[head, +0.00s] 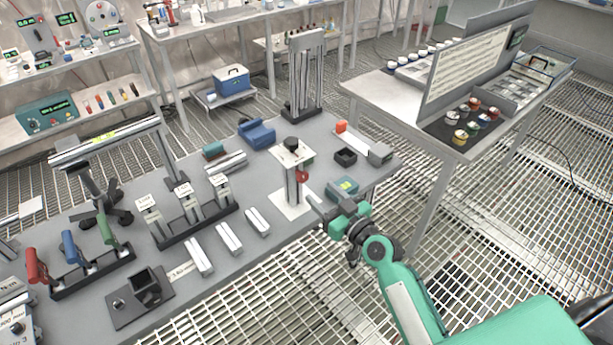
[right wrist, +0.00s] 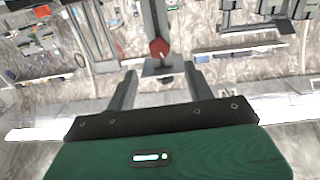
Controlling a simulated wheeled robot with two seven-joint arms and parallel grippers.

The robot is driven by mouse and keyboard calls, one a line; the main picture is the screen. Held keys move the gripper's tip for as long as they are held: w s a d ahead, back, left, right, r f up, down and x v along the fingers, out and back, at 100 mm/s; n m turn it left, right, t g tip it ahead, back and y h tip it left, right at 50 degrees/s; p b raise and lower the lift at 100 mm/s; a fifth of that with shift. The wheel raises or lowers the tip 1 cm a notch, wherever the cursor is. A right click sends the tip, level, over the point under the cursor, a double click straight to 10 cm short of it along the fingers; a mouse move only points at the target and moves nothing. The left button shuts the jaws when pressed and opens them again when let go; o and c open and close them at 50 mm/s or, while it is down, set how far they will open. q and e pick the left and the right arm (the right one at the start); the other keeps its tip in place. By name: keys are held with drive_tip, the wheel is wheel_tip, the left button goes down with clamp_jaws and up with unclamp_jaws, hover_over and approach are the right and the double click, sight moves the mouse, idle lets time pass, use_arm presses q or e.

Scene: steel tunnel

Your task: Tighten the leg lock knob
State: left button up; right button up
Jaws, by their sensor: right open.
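The red leg lock knob (head: 302,176) sits on the side of a grey upright post that stands on a white base plate (head: 292,205). A pale plate with a black knob (head: 291,144) tops the post. In the right wrist view the red knob (right wrist: 159,48) shows ahead, roughly centred between my fingers and beyond their tips. My right gripper (head: 316,204) is open and empty, just right of and below the knob and apart from it. Its open fingers also show in the right wrist view (right wrist: 160,72). My left gripper is not in view.
A teal box (head: 343,189) lies right of the post, close to my right gripper. A black open box (head: 345,157) and a blue cradle (head: 257,134) are behind. Pale bars (head: 229,238) lie left of the post. Open grating floor lies beyond the bench's front edge.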

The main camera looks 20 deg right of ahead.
sight(304, 177)
drive_tip(key=p+x, duration=0.1)
drive_tip(key=x, duration=0.6)
drive_tip(key=shift+w, duration=0.3)
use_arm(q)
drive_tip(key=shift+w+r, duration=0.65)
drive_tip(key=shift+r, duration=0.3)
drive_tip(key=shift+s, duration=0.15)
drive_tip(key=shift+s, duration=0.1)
use_arm(e)
drive_tip(key=c, duration=1)
